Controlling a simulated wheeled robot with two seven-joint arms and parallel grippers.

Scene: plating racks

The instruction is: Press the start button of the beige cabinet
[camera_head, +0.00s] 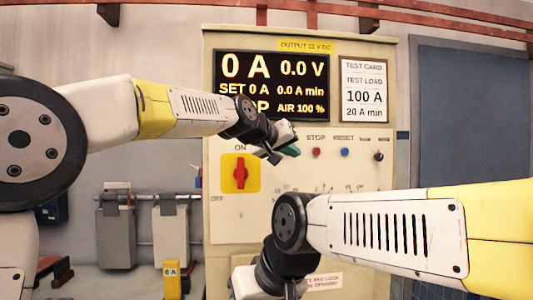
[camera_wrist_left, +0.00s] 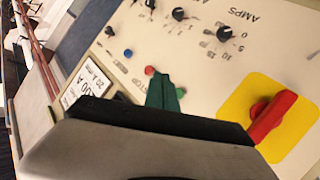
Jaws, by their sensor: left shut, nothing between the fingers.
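The beige cabinet (camera_head: 225,215) stands ahead, with a black display reading 0 A and 0.0 V. A red stop button (camera_head: 316,152) and a blue reset button (camera_head: 344,152) are in a row on its panel. My left gripper (camera_head: 284,154) is shut and empty, in front of the panel left of the stop button. Its green fingertips (camera_wrist_left: 163,93) also show in the left wrist view, beside the red button (camera_wrist_left: 150,71).
A red rotary switch (camera_head: 240,172) on a yellow plate is left of my left gripper, its handle upright toward ON. Dials lie below the buttons. A white test card (camera_head: 363,90) is at upper right. Grey boxes (camera_head: 115,235) hang on the wall at left.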

